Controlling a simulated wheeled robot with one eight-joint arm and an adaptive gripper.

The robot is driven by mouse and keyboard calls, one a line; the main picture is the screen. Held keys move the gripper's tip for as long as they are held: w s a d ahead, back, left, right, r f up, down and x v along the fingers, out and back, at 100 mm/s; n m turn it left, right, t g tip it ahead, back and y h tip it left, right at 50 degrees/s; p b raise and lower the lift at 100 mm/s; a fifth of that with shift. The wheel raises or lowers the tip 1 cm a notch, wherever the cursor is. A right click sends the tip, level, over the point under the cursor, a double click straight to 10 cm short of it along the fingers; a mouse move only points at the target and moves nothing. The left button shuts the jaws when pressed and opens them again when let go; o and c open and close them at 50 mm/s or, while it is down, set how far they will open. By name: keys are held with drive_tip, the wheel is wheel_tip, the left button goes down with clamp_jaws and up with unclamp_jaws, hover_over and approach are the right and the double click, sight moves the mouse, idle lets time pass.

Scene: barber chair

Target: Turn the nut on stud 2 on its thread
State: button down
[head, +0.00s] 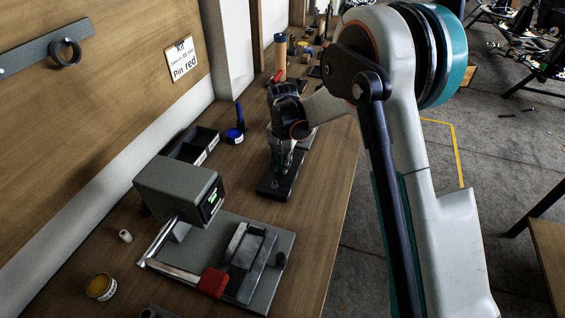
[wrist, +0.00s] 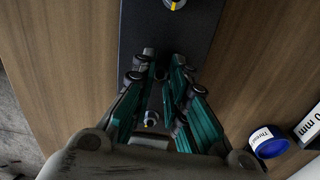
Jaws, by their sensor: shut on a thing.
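The black plate (head: 283,190) lies on the bench below my gripper in the head view. It also shows in the wrist view (wrist: 205,25), running up the picture. A small metal stud and nut with a yellow mark (wrist: 150,119) shows between my fingers, above the plate. My gripper (wrist: 160,112) has its teal fingers shut on the nut; the exact contact is hard to see. A second stud with a yellow mark (wrist: 174,4) stands at the top edge of the wrist view, apart from the fingers. In the head view my gripper (head: 283,168) points down at the plate, and the held nut is too small to make out.
A blue tub (head: 235,136) and a dark bin (head: 194,147) stand left of the plate. A grey device with a display (head: 180,188) and a fixture with a red block (head: 213,282) are nearer. Bare bench lies right of the plate, up to its edge.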

drive_tip(key=c, duration=1.5)
unclamp_jaws()
drive_tip(key=shift+c, duration=0.2)
wheel_tip(320, 180, up, 12)
